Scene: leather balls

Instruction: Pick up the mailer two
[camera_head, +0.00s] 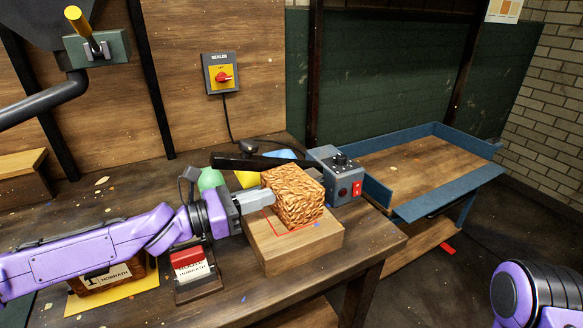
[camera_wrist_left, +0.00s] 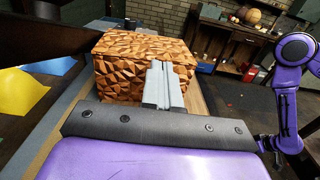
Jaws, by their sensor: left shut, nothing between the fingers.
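A brown box with a carved, chip-like surface (camera_head: 293,194) sits on a wooden block (camera_head: 296,252) with a red outline on its top. I cannot tell from any label whether this box is mailer two. My left gripper (camera_head: 268,198) reaches in from the left, its shut fingers against or just before the box's left side. In the left wrist view the shut fingers (camera_wrist_left: 164,86) overlap the box (camera_wrist_left: 122,65), with nothing between them. My right arm shows at the lower right of the head view; its gripper is out of view.
A grey control box (camera_head: 336,175) with a red switch stands right behind the block. A blue-rimmed tray table (camera_head: 420,165) is at the right. A red and white card holder (camera_head: 192,268) and a labelled box (camera_head: 108,277) are at the front left.

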